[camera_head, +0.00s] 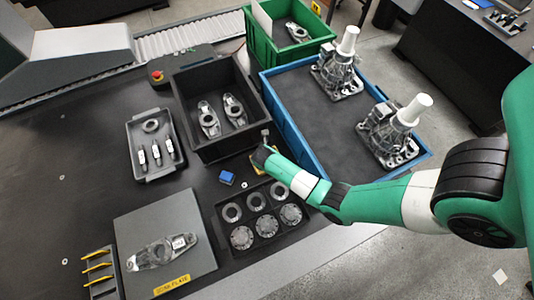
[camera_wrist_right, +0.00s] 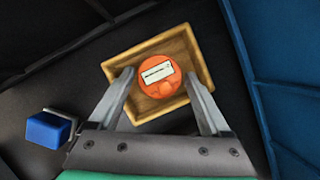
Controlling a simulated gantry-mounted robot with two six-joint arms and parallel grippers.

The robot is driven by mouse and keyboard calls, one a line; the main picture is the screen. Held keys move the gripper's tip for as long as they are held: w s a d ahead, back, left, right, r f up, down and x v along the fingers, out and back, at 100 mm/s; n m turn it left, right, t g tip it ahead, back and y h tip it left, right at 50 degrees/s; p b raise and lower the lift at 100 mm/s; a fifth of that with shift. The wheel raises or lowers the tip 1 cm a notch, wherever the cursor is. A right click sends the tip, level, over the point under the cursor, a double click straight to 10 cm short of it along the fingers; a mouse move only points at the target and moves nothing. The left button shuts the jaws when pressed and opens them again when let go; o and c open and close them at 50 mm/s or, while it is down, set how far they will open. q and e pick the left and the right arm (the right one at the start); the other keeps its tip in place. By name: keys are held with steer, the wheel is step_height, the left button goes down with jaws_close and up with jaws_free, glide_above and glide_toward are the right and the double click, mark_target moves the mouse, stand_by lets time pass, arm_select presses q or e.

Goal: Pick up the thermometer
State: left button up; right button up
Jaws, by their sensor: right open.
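The thermometer appears to be the round orange object with a white label or display (camera_wrist_right: 158,84). It sits in a small wooden tray (camera_wrist_right: 190,42) in the right wrist view. My right gripper (camera_wrist_right: 160,76) is open, with one finger on each side of the orange object. I cannot tell whether the fingers touch it. In the head view my right gripper (camera_head: 265,143) is over the spot between the black bin and the parts tray, and it hides the orange object. My left gripper is not in view.
A blue block (camera_head: 226,177) lies just left of the gripper. A black bin (camera_head: 181,103), a blue crate (camera_head: 283,123) and a black tray of round parts (camera_head: 222,206) crowd around it. A grey plate (camera_head: 196,218) lies at the front left.

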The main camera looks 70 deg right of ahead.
steer(key=c, duration=1.2)
steer(key=shift+r, duration=0.15)
step_height(320, 180, up, 4)
steer(key=p, duration=0.2)
steer(key=shift+s+a+p, duration=0.1)
steer(key=shift+a+p, duration=0.05)
steer(key=shift+p, duration=0.15)
steer(key=a+r+p, duration=0.1)
steer(key=s+r+p, duration=0.1)
steer(key=r, duration=0.1)
steer(key=s+a+r+p, duration=0.1)
steer(key=shift+s+a+r, duration=0.15)
steer(key=shift+a+r, duration=0.1)
steer(key=shift+a, duration=0.05)
steer(key=s+a+r+p, duration=0.1)
steer(key=s+a, duration=0.1)
steer(key=s+a+r+p, duration=0.1)
steer(key=s+a+r, duration=0.1)
steer(key=a, duration=0.1)
steer(key=s+a+r+p, duration=0.1)
steer(key=s+a, duration=0.1)
steer(key=shift+s+a+r, duration=0.2)
steer(key=shift+s+a, duration=0.1)
steer(key=shift+s, duration=0.1)
